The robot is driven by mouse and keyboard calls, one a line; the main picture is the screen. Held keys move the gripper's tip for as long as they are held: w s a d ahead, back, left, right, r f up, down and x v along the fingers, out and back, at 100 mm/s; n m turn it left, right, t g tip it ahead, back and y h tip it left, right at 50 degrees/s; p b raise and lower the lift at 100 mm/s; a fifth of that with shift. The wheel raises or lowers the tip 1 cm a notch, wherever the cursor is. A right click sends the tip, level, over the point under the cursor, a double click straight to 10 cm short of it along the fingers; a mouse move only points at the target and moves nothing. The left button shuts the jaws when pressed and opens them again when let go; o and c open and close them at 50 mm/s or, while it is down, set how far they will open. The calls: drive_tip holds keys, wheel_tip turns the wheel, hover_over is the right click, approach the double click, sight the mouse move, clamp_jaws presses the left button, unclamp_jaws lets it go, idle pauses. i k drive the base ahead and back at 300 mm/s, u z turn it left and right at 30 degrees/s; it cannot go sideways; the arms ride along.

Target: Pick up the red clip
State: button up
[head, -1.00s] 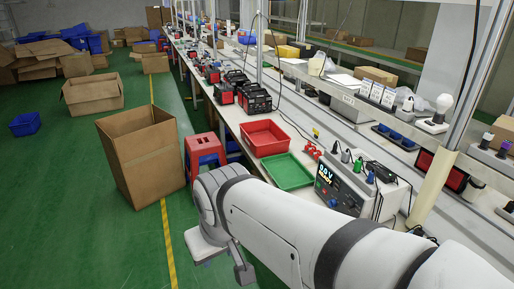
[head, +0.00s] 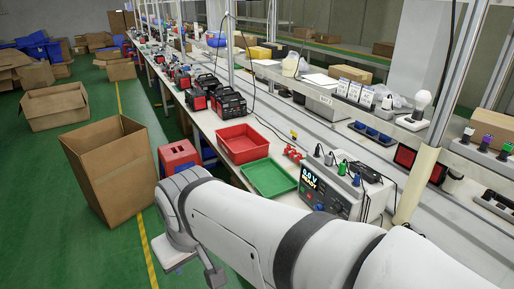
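A small red object (head: 292,153), which may be the red clip, lies on the bench beside the green tray, left of the tester. It is too small to make out its shape. The tester (head: 328,190) has a lit screen, with a green clip (head: 342,168) and other dark and blue clips on top. My arm crosses the lower picture in front of the bench. Its end, my gripper (head: 213,274), points down over the floor at the lower left, away from the bench. Only part of it shows, and I cannot see whether its fingers are open.
A red tray (head: 242,144) and a green tray (head: 268,178) sit on the bench. A pale post (head: 416,184) rises right of the tester. Green floor (head: 50,220) is clear at left.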

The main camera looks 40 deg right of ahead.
sight(300, 156)
drive_tip(key=u, duration=0.05)
drive_tip(key=i, duration=2.4)
drive_tip(key=z, duration=3)
drive_tip(key=i, duration=1.05)
drive_tip(key=z, duration=0.05)
